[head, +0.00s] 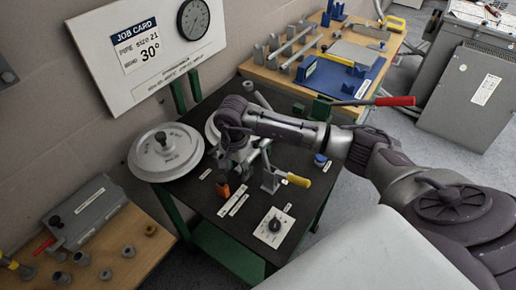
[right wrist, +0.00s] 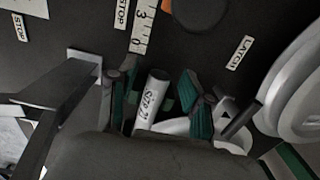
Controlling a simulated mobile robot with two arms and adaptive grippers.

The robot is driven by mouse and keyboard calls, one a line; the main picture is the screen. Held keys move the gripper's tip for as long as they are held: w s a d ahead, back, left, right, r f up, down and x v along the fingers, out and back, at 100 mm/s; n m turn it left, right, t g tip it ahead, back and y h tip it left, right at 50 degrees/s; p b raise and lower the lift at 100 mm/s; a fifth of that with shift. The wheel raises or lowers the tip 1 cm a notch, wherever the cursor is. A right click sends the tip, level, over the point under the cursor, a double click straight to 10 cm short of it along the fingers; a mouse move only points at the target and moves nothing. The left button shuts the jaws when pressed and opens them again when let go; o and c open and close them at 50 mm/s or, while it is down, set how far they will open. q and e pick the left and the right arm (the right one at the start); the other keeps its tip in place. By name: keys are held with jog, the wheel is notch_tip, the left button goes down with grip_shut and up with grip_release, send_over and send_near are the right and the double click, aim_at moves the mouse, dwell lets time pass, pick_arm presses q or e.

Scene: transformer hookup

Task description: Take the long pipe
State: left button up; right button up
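My right gripper (head: 235,165) is low over the dark bench, largely hidden by its own wrist in the head view. In the right wrist view its fingers (right wrist: 160,98) with green pads are apart, on either side of a pale grey cylinder (right wrist: 150,105) with a size label. A gap shows between the cylinder and the right-hand finger, and I cannot tell whether this cylinder is a pipe or a bench part. Grey pipes (head: 294,41) lie in holders on the wooden table at the back. My left gripper is not in view.
A red-handled lever (head: 395,101) sticks out behind my arm. Small fittings (head: 128,251) stand on the wooden table at lower left.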

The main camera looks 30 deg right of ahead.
grip_shut()
